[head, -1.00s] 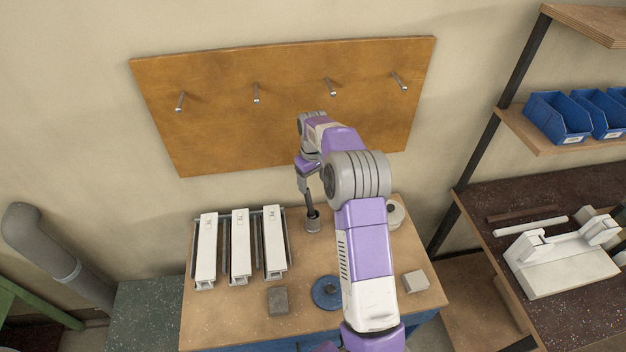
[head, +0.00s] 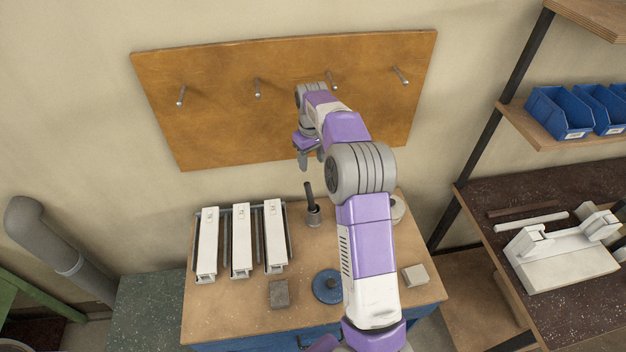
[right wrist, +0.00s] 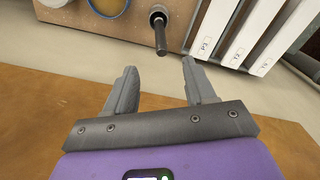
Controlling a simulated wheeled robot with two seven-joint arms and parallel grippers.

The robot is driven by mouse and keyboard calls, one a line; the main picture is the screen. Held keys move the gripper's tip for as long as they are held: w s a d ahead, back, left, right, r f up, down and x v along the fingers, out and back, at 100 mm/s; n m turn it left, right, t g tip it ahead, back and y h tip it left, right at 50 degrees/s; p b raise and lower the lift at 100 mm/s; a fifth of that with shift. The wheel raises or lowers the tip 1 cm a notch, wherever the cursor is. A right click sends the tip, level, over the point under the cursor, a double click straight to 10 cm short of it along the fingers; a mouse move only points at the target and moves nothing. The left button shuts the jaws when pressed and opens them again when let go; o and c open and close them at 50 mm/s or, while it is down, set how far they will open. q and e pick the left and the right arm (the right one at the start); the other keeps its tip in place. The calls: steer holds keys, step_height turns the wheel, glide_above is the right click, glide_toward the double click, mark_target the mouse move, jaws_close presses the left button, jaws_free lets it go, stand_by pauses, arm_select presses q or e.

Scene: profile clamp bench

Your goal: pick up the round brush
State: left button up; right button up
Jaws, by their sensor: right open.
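The round brush (head: 309,190) stands in a small grey cup (head: 314,217) at the back of the bench, its dark handle pointing up and slightly tilted. Its bristle end is hidden in the cup. In the right wrist view the brush handle (right wrist: 161,40) and the cup (right wrist: 157,16) show beyond the fingertips. My right gripper (head: 310,161) is open and empty, above the handle and apart from it. The right wrist view shows the gap between its two fingers (right wrist: 158,68) with nothing in it. My left gripper is not in view.
Three white clamps (head: 242,240) stand left of the cup. A grey block (head: 279,293), a blue disc (head: 326,286), a pale block (head: 415,275) and a round roll (head: 398,209) lie on the bench (head: 225,315). A pegboard (head: 220,125) hangs behind.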

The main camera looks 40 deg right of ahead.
step_height(320, 180, down, 8)
steer(key=w+a+m+t+h, duration=0.1)
steer(key=w+a+m, duration=0.1)
steer(key=a, duration=0.1)
steer(key=m+t+h+p, duration=0.2)
steer(key=m, duration=0.1)
glide_above(309, 194)
steer(key=a, duration=0.1)
step_height(309, 194, down, 4)
steer(key=shift+s+a+f, duration=0.1)
steer(key=shift+a+f, duration=0.05)
steer(key=shift+f, duration=0.05)
steer(key=shift+f+h, duration=0.25)
steer(key=shift+h, duration=0.05)
steer(key=x, duration=0.7)
steer(key=shift+s+f, duration=0.1)
steer(key=shift+s, duration=0.1)
jaws_close()
